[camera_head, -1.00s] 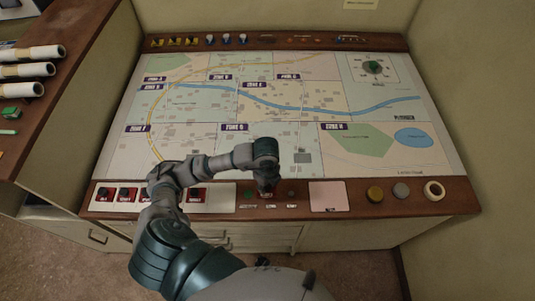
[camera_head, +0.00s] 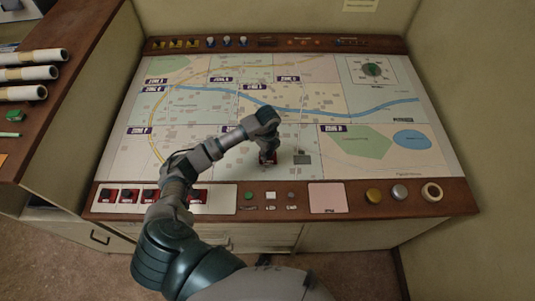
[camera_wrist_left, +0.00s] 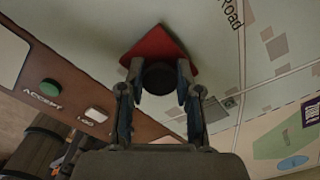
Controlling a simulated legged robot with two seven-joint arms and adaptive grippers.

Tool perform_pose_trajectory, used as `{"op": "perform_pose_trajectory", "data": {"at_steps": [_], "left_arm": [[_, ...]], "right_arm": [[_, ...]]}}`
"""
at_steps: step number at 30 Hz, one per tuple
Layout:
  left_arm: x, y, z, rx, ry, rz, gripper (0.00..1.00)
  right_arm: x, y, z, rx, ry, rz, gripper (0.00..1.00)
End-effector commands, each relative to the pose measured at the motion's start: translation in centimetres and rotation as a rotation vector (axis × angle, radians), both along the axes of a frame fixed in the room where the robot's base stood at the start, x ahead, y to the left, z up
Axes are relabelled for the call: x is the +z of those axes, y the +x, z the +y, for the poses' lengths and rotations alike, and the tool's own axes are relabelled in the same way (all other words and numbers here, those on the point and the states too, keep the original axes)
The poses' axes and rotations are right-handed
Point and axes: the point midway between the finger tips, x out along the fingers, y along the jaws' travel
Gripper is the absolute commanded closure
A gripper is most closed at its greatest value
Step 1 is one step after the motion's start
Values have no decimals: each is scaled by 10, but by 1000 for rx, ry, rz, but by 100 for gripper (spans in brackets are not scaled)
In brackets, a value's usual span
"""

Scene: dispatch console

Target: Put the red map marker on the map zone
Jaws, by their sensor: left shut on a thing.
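My left gripper (camera_head: 267,150) is shut on the black knob (camera_wrist_left: 160,77) of the red map marker (camera_head: 268,161). In the left wrist view the marker's red base (camera_wrist_left: 158,45) shows beyond the fingertips (camera_wrist_left: 160,88). The marker is over the lower middle zone of the map (camera_head: 310,145), just left of a small grey block symbol. I cannot tell whether its base touches the map. My arm covers part of this zone and its label. My right gripper is not in view.
Several similar red markers (camera_head: 130,194) stand on the white strip at the front left. A green button (camera_head: 249,195), a pink note (camera_head: 326,196) and round knobs (camera_head: 374,194) line the front ledge. Rolled papers (camera_head: 33,74) lie at the left. The map's right side is clear.

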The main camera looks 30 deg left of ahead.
Motion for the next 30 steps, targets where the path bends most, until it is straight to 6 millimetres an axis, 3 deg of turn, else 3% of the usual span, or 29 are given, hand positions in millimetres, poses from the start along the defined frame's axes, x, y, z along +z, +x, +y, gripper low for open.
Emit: {"op": "perform_pose_trajectory", "data": {"at_steps": [3,11,12,14,15,25,30], "left_arm": [[-11,0,0,0,-1,0,100],[-13,0,0,0,0,0,100],[-13,0,0,0,0,0,60],[-12,0,0,0,0,0,45],[-12,0,0,0,0,0,42],[-9,0,0,0,0,-1,42],[16,1,0,-2,0,-6,42]], "right_arm": [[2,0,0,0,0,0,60],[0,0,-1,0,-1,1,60],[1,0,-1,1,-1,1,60],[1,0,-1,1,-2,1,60],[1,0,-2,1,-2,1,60],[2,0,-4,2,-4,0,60],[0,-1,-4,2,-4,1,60]]}}
